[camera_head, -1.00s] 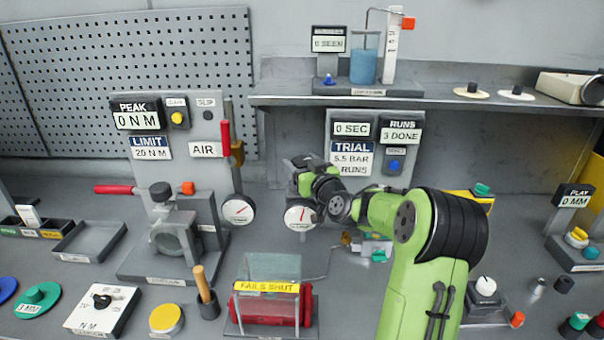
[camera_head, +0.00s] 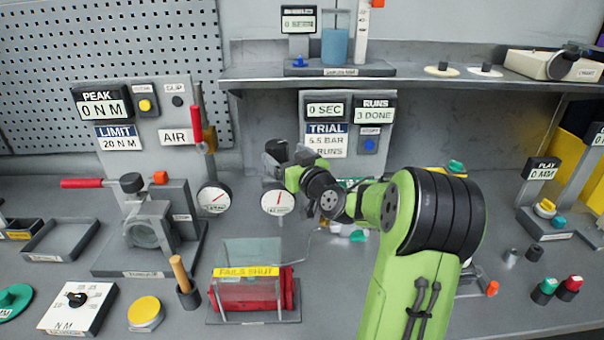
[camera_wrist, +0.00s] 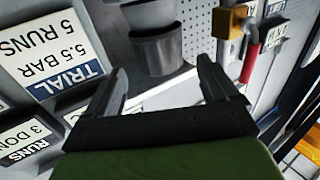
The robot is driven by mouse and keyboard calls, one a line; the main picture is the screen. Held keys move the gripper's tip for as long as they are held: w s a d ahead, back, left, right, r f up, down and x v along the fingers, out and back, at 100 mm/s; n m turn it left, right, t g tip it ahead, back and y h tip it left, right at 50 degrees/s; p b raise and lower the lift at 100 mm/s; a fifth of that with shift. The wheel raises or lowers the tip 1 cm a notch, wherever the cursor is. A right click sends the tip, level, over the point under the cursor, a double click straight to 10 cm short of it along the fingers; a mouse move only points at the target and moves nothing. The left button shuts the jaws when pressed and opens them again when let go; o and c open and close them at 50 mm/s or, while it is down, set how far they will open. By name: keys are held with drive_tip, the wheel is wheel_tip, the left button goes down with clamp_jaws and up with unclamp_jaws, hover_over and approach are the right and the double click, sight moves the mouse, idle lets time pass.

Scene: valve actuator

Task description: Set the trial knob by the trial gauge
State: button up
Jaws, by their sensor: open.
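The trial gauge (camera_head: 278,202) is a round white dial with a red needle, below the trial panel (camera_head: 326,140) reading 5.5 BAR. My gripper (camera_head: 276,158) is just above this dial in the head view, with its fingers hard to make out there. In the wrist view my gripper (camera_wrist: 165,78) is open, its two dark fingers apart. A dark grey cylindrical knob (camera_wrist: 155,52), probably the trial knob, shows between and beyond the fingertips. I cannot tell whether they touch it. A white surface, possibly the dial, shows partly behind the fingers.
A shelf (camera_head: 400,78) juts out above the arm. A clear-covered red unit marked FAILS SHUT (camera_head: 250,290) stands in front of the gauge. To the left are another dial (camera_head: 214,199) and a red-handled lever (camera_head: 197,105). The wrist view shows a red handle (camera_wrist: 250,62) at right.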

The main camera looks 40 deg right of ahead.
drive_tip(key=s+a+b, duration=0.1)
drive_tip(key=s+b, duration=0.1)
drive_tip(key=s, duration=0.8)
drive_tip(key=shift+a, duration=0.3)
drive_tip(key=a+f+n+g+y, duration=0.1)
drive_tip(key=a+g, duration=0.1)
drive_tip(key=a, duration=0.4)
drive_tip(key=a+f+n+g+y+p, duration=0.1)
drive_tip(key=a+f+n+g+y, duration=0.1)
drive_tip(key=a, duration=0.5)
drive_tip(key=s+a+f+n+g+y+p, duration=0.1)
drive_tip(key=a+g, duration=0.1)
drive_tip(key=a, duration=0.4)
drive_tip(key=shift+s+a+f+n+g+y, duration=0.1)
drive_tip(key=shift+a+f+n+g+y, duration=0.05)
drive_tip(key=shift+f+n+g+y, duration=0.2)
drive_tip(key=s+a+m+g+h+p, duration=0.1)
drive_tip(key=s+a+g, duration=0.1)
drive_tip(key=s, duration=0.7)
drive_tip(key=s+a+m+g+h+p, duration=0.1)
drive_tip(key=s+a+m+g, duration=0.1)
drive_tip(key=s, duration=0.8)
drive_tip(key=shift+a+f+g, duration=0.15)
drive_tip(key=shift+f+g, duration=0.1)
drive_tip(key=shift+g, duration=0.5)
